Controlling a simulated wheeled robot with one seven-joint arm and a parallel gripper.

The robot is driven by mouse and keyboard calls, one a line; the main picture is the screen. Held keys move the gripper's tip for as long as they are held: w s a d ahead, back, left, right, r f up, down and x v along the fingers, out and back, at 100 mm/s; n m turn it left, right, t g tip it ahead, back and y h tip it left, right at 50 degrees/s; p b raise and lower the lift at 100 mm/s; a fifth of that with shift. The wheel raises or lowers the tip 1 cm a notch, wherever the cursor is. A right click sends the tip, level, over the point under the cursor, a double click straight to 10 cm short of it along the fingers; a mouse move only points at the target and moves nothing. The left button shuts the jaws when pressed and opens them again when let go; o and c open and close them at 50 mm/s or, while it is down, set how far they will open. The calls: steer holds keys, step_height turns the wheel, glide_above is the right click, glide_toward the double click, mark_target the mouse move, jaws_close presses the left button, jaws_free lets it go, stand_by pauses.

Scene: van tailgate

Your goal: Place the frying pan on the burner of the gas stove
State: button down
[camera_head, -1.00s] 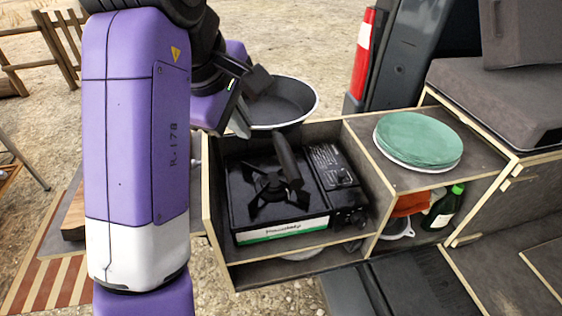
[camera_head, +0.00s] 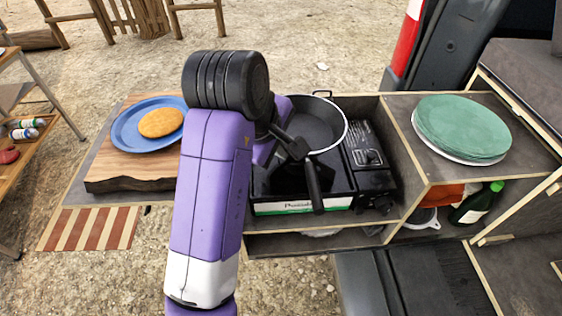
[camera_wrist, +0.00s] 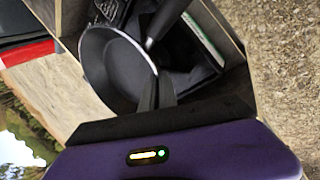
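The black frying pan (camera_head: 318,122), with a pale rim, is over the back part of the gas stove (camera_head: 300,206), its handle (camera_head: 314,188) pointing toward the stove's front edge. The burner is mostly hidden under the pan and gripper. I cannot tell whether the pan touches the stove. My gripper (camera_head: 298,148) is at the left side of the pan near the handle. In the wrist view, the gripper fingers (camera_wrist: 158,92) are close together at the rim of the pan (camera_wrist: 115,72), beside the handle, and appear shut on it.
Shelf walls surround the stove. Green plates (camera_head: 462,128) stand on the right shelf, with a green bottle (camera_head: 476,203) below. At left, a blue plate (camera_head: 127,138) with a round yellow-brown food item sits on a wooden board (camera_head: 120,178).

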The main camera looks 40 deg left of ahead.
steer(key=shift+f, duration=2.3)
steer(key=c, duration=1.7)
jaws_free()
steer(key=shift+f, duration=0.1)
steer(key=v, duration=1.2)
steer(key=shift+s, duration=0.1)
